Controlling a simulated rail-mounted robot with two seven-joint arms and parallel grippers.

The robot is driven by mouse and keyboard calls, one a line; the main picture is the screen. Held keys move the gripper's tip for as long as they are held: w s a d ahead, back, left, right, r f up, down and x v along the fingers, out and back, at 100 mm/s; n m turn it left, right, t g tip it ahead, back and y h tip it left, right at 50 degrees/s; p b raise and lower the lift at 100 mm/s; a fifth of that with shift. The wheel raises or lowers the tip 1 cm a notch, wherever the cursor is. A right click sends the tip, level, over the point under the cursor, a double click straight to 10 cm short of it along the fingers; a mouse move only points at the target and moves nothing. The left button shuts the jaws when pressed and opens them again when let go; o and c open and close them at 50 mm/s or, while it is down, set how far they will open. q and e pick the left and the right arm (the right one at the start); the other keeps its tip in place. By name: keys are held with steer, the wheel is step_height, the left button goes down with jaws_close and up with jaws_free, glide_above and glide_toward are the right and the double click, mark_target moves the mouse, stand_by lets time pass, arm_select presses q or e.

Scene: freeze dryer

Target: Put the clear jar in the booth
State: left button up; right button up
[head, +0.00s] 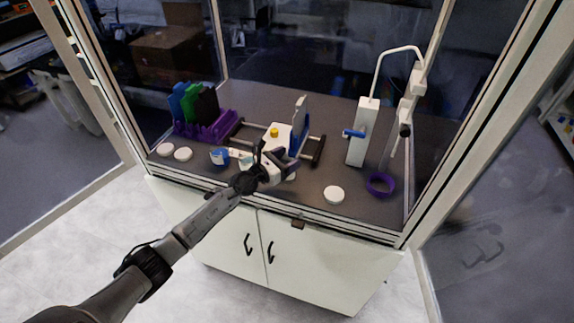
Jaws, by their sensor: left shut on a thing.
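The booth is a glass-walled enclosure with a dark grey deck (310,192) on a white cabinet. My left gripper (284,166) reaches over the front edge of the deck, near its middle. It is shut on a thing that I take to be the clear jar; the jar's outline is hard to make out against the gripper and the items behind. I cannot tell whether it touches the deck. My right gripper is not in view.
White discs (334,195) lie along the front. A blue-and-white item (219,156) sits left of my gripper. A purple rack (215,130) stands back left, a white-and-blue device (276,138) behind my gripper, a white stand (362,135) and purple ring (381,185) at right.

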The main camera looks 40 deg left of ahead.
arm_select(q)
steer(key=shift+f, duration=0.45)
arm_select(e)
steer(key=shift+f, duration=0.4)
arm_select(q)
steer(key=shift+f, duration=0.1)
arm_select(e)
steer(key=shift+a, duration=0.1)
arm_select(q)
steer(key=shift+f, duration=0.15)
steer(key=o, duration=1.2)
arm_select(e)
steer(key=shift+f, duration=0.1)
